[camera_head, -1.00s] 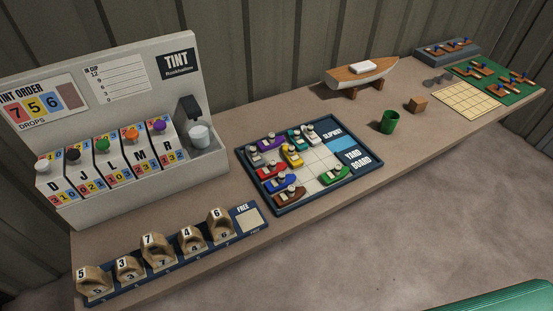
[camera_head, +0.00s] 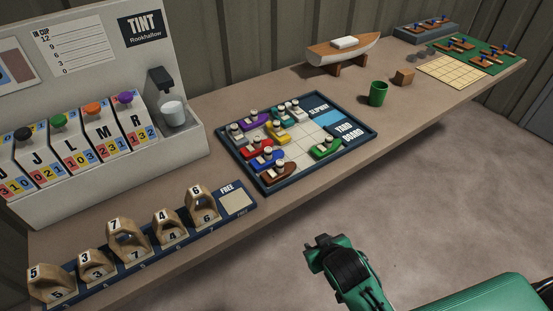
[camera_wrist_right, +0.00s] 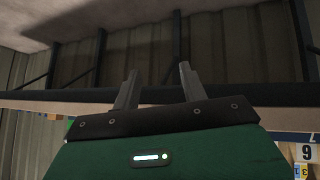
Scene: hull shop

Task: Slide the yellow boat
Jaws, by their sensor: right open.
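The yellow boat (camera_head: 278,132) sits on the gridded yard board (camera_head: 254,177), in a dark blue frame on the bench. It has a white cabin on top. Around it are a purple boat (camera_head: 254,121), a teal boat (camera_head: 278,112), a red boat (camera_head: 257,148), a blue boat (camera_head: 266,160), a brown boat (camera_head: 278,174) and a green boat (camera_head: 326,147). My right gripper (camera_wrist_right: 157,74) is open and empty in the right wrist view, near the bench edge. My left gripper is out of view.
A tint dispenser (camera_head: 90,130) stands at the left, behind a rack of numbered wooden blocks (camera_head: 125,240). A green cup (camera_head: 377,94), a wooden block (camera_head: 404,77) and a model boat (camera_head: 342,50) are right of the board. Floor is clear in front.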

